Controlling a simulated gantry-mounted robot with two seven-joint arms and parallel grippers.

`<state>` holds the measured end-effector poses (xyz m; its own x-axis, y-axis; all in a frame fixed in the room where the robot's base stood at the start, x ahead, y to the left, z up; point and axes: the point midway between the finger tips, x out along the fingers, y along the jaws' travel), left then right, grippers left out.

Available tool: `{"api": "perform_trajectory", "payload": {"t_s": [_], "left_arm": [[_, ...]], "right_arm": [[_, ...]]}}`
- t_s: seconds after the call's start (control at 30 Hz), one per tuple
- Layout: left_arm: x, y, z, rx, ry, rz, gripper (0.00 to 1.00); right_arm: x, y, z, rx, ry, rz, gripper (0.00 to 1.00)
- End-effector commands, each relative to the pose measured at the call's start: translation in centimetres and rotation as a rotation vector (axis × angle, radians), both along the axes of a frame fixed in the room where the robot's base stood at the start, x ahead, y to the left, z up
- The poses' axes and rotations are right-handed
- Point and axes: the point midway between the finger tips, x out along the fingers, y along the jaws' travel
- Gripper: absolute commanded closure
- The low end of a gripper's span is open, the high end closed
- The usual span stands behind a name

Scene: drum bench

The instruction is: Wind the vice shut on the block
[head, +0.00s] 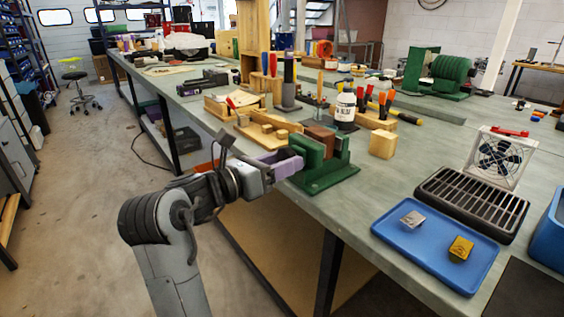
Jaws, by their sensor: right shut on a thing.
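The green vice (326,178) stands at the front edge of the bench. A reddish-brown block (320,139) sits between its upright jaws; I cannot tell whether both jaws touch it. My right gripper (291,164), with purple fingers, is at the left end of the vice, where the vice's handle is. It is shut on the handle, which the fingers mostly hide. My left gripper is not in view.
A pale wooden block (383,144) stands right of the vice. A wooden tray (262,137) and a white bottle (345,110) are behind it. A blue tray (420,248) with two small blocks lies front right. The bench between vice and blue tray is clear.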

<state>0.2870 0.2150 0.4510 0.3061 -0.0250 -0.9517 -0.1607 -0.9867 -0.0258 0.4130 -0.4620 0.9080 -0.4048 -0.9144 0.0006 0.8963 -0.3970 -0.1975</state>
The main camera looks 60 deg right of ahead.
Motion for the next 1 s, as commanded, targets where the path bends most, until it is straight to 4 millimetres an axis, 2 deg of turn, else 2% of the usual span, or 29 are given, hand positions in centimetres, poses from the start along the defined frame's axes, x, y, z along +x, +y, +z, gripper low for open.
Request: {"api": "perform_trajectory", "payload": {"t_s": [0.4, 1.0], "left_arm": [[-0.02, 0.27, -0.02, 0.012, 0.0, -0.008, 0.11], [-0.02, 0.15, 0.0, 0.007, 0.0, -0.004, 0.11]], "right_arm": [[0.16, 0.07, 0.17, -0.095, -0.206, 0.003, 0.77], [0.18, 0.1, 0.21, -0.112, -0.245, 0.004, 0.77]]}}
